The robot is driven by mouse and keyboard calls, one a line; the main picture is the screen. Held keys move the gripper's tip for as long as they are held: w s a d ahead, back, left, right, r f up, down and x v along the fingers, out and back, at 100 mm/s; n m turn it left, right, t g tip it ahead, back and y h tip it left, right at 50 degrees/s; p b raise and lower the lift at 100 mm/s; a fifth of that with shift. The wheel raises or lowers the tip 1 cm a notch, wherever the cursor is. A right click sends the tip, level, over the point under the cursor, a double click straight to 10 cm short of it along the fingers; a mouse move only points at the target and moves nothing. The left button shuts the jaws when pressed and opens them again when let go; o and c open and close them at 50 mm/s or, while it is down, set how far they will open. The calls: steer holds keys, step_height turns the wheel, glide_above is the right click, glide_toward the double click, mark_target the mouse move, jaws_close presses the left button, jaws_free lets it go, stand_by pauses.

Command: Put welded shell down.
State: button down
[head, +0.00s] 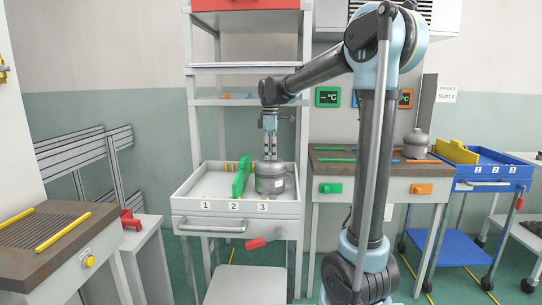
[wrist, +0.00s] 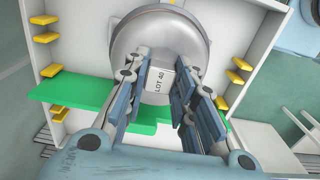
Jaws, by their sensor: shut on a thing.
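The welded shell (head: 270,184) is a grey metal, rounded cylinder. It stands upright in the white tray drawer (head: 181,203), at the place marked 3, just right of a green divider (head: 240,177). My gripper (head: 270,157) points down over its top and is shut on it. In the wrist view the shell (wrist: 133,45) shows from above with a "LOT 40" label (wrist: 160,82) between the fingers of my gripper (wrist: 162,85). The green divider (wrist: 70,92) runs beside it there. Whether the shell's base touches the tray floor is hidden.
Places 1 and 2 of the tray look empty. Yellow blocks (wrist: 47,37) line the tray walls. A second grey shell (head: 416,143) stands on the wooden-topped bench (head: 385,169). A blue cart (head: 493,172) is at the right, a slatted table (head: 50,236) at the left.

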steer(key=shift+f, duration=0.2)
steer(key=c, duration=1.3)
jaws_free()
steer(key=shift+r, duration=0.1)
step_height(320, 180, up, 12)
steer(key=s+d+f+m+t, duration=0.1)
steer(key=s+d+f+m, duration=0.8)
steer(key=s+d+f, duration=0.55)
steer(key=s+d+f+m, duration=0.2)
steer(key=s+f, duration=0.3)
steer(key=f, duration=0.1)
steer(key=s+d+f+m, duration=0.2)
steer(key=s+f+m, duration=0.1)
steer(key=s+f, duration=0.2)
steer(key=s+d+f+m+t, duration=0.1)
steer(key=s+d+f+m, duration=0.2)
steer(key=s+f, duration=0.3)
steer(key=shift+s+f, duration=0.35)
steer(key=shift+s, duration=0.25)
